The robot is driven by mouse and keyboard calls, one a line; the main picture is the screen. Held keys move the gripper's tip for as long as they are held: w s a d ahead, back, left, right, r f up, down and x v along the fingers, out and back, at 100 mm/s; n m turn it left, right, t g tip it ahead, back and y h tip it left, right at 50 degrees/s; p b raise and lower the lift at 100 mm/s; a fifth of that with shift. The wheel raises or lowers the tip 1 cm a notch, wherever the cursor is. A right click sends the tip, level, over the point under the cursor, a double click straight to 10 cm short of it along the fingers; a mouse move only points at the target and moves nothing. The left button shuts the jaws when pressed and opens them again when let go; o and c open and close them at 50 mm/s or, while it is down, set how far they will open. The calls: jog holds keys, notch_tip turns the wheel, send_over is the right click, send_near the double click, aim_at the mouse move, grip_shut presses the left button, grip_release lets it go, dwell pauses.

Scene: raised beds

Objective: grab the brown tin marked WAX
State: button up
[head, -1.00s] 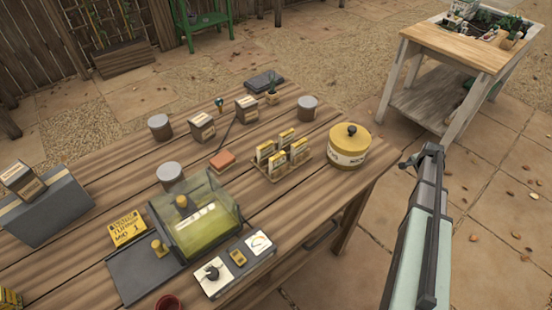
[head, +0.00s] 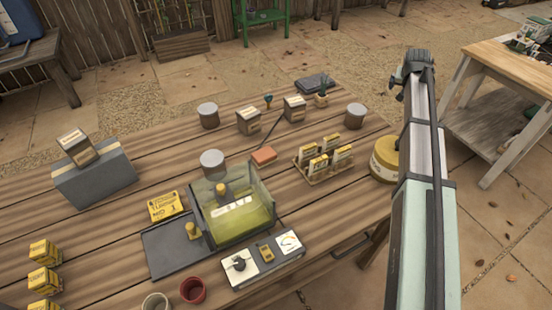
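Three small brown boxy tins with pale labels are in the head view. One tin (head: 248,121) and another tin (head: 294,108) stand near each other at the back of the table. The third tin (head: 77,147) sits on a grey case at the left. The label lettering is too small to read, so I cannot tell which is marked WAX. My arm rises at the right, and its dark far end (head: 418,64) is well right of the tins, touching none. Whether the fingers are open or shut does not show.
Grey-lidded cans (head: 208,116) (head: 355,116) flank the two back tins. A clear box (head: 232,212), a control panel (head: 262,259) and a rack of yellow packets (head: 323,160) stand nearer. My arm partly covers a round yellow canister (head: 384,158). The grey case (head: 95,182) is left.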

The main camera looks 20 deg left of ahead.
jog(key=s+a+n, duration=0.1)
jog(key=s+a, duration=0.1)
jog(key=a, duration=0.4)
jog(key=s+a+n+g+y, duration=0.1)
jog(key=s+a+n, duration=0.1)
jog(key=a, duration=0.4)
jog(key=s+a+r+n, duration=0.1)
jog(key=s+a, duration=0.1)
jog(key=a, duration=0.4)
jog(key=shift+a+n, duration=0.25)
jog(key=shift+n, duration=0.05)
jog(key=s+a+n+g+y, duration=0.1)
jog(key=s+a+n, duration=0.1)
jog(key=s+a, duration=0.4)
jog(key=s+a+n+g, duration=0.1)
jog(key=s+a+n, duration=0.15)
jog(key=a, duration=0.65)
jog(key=r+n+g, duration=0.2)
jog(key=n+g, duration=0.2)
jog(key=n, duration=0.7)
send_over(212, 158)
jog(key=shift+m, duration=0.35)
jog(key=shift+f, duration=6.55)
jog(key=shift+c, duration=0.4)
jog(key=shift+r, duration=0.1)
jog(key=c, duration=1.2)
